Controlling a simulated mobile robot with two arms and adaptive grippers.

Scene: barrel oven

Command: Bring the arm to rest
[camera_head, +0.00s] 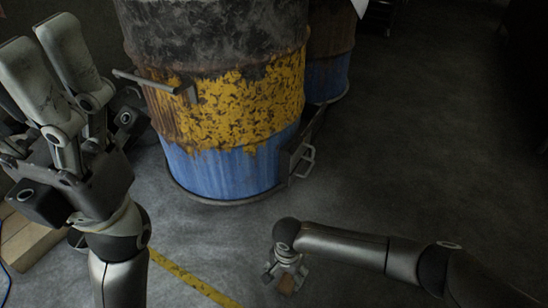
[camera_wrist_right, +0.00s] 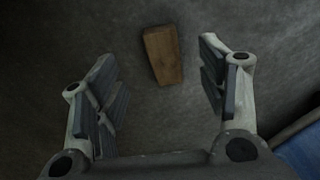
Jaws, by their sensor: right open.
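My right arm comes in from the right edge in the head view. Its gripper (camera_head: 284,272) points down over the grey floor, in front of the barrel. In the right wrist view the right gripper (camera_wrist_right: 160,85) is open with its two fingers wide apart. A small wooden block (camera_wrist_right: 162,55) lies on the floor beyond the fingers, untouched by them; it also shows in the head view (camera_head: 287,284), partly hidden by the gripper. My left gripper (camera_head: 40,50) is raised at the left of the head view, fingers up and apart, with nothing between them.
A rusty yellow and blue barrel oven (camera_head: 235,110) stands at the back centre. A metal handle (camera_head: 150,82) sticks out on its left and a latch (camera_head: 303,160) on its right. Wooden planks (camera_head: 28,245) lie at the lower left. The floor at the right is clear.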

